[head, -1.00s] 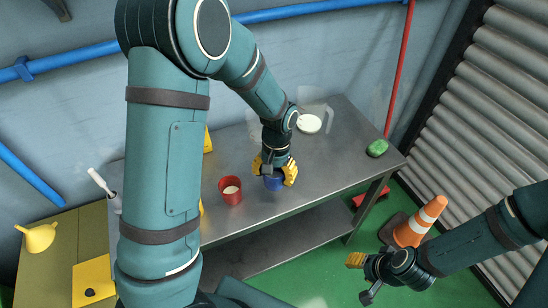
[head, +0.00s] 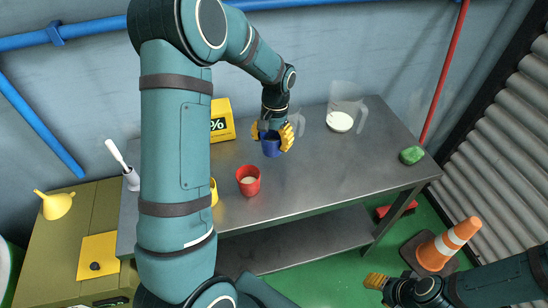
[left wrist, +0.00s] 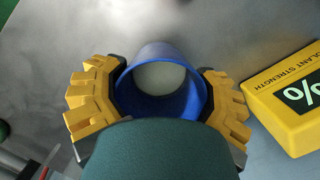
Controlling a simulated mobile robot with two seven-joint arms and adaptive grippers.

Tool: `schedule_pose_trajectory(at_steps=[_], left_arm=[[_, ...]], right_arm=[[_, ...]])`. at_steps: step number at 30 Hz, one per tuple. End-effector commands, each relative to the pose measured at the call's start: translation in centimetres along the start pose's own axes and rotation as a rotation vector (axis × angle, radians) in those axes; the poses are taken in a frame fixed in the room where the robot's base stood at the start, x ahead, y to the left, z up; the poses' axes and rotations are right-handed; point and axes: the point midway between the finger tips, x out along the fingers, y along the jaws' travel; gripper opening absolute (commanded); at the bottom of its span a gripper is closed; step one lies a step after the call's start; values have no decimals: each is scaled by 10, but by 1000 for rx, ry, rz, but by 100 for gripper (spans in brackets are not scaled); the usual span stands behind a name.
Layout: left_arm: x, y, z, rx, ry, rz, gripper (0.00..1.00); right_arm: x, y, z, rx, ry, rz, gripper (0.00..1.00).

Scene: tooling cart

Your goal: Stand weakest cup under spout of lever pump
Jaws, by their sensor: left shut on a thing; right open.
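My left gripper (head: 273,134) is shut on a blue cup (head: 271,147), a finger on either side. In the left wrist view the cup (left wrist: 152,105) is upright with pale contents. I cannot tell whether it touches the bench. A red cup (head: 248,182) with pale contents stands nearer the front. A yellow cup (head: 213,193) is mostly hidden behind my left arm. A yellow "coolant strength" box with a % sign (head: 222,118) stands behind; it also shows in the left wrist view (left wrist: 292,105). My right gripper (head: 384,288) is open, empty, off the bench. I cannot make out the lever pump.
The metal bench (head: 320,180) has free room at its middle and right. A clear jug with white contents (head: 341,121) and a green lump (head: 412,155) stand on it. A white-handled item (head: 131,178) is at the left end. A traffic cone (head: 447,245) stands on the floor.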

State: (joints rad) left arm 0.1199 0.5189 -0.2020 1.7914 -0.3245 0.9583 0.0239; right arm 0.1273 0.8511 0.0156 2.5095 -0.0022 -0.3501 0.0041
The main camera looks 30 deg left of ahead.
Motion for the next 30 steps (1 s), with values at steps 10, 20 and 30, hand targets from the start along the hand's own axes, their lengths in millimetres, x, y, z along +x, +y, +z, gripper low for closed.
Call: schedule_pose_trajectory(at_steps=[10, 20, 30], left_arm=[[33, 0, -6, -1, 0, 0, 32], [65, -1, -13, -1, 2, 0, 32], [67, 0, -13, -1, 1, 0, 75]], right_arm=[[8, 3, -1, 0, 4, 0, 47], [15, 6, -2, -1, 8, 1, 47], [16, 6, -2, -1, 9, 1, 47]])
